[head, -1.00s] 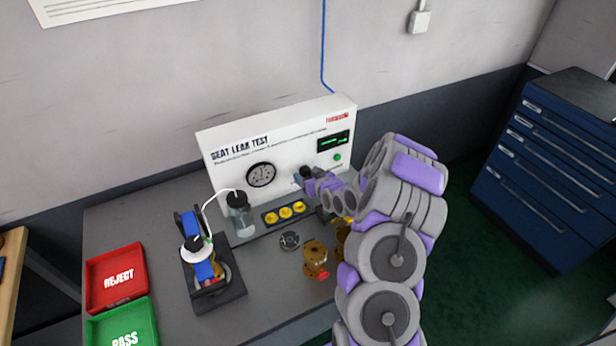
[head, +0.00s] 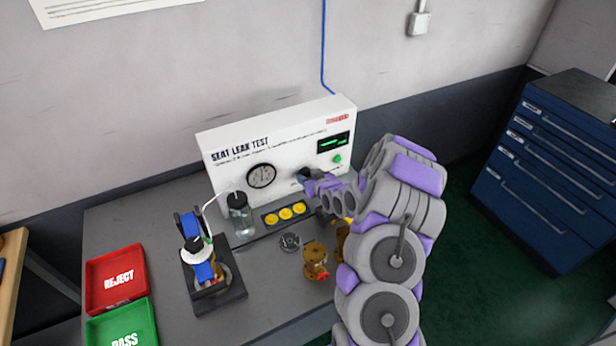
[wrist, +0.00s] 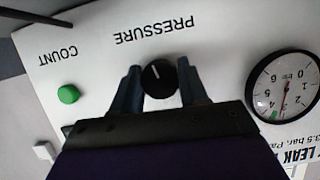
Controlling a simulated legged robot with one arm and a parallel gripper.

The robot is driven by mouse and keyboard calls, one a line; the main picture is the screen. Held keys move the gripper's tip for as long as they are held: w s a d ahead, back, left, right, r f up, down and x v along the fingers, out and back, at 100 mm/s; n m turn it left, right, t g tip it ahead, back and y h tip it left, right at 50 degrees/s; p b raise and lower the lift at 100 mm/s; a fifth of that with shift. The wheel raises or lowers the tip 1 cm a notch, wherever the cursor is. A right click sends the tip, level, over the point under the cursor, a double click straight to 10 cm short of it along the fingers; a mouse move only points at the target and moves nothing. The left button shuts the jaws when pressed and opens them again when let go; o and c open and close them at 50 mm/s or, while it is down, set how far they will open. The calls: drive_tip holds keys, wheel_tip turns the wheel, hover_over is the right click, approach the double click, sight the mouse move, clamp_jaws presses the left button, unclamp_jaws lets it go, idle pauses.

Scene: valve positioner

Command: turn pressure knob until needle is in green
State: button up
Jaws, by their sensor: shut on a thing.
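The black pressure knob (wrist: 160,78) with a white pointer line sits on the white panel under the upside-down word PRESSURE in the wrist view. My gripper (wrist: 161,82) has a finger on each side of it and is shut on it. In the head view my gripper (head: 304,175) reaches the panel, and the arm and gripper mostly hide the knob. The round gauge (wrist: 283,85) is at the right in the wrist view. The gauge (head: 262,176) also shows in the head view.
A green button (wrist: 68,94) marked COUNT is left of the knob in the wrist view. Below the panel (head: 225,150) are a clear jar (head: 241,217), yellow discs (head: 285,213) and a brass part (head: 315,261). Red (head: 116,278) and green (head: 122,326) trays lie at left.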

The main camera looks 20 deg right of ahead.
drive_tip(key=shift+d+r+m+y+p, duration=0.1)
drive_tip(key=shift+r+m+y+p, duration=0.15)
drive_tip(key=shift+m+p, duration=0.45)
drive_tip(key=shift+f+m+y+p, duration=0.15)
drive_tip(key=shift+m+y+p, duration=0.15)
drive_tip(key=shift+p, duration=0.35)
drive_tip(key=o, duration=1.1)
drive_tip(key=shift+c, duration=0.2)
drive_tip(key=shift+f, duration=0.1)
drive_tip(key=p+v, duration=0.1)
drive_tip(key=v, duration=0.6)
drive_tip(key=shift+s, duration=0.2)
drive_tip(key=shift+d, duration=0.1)
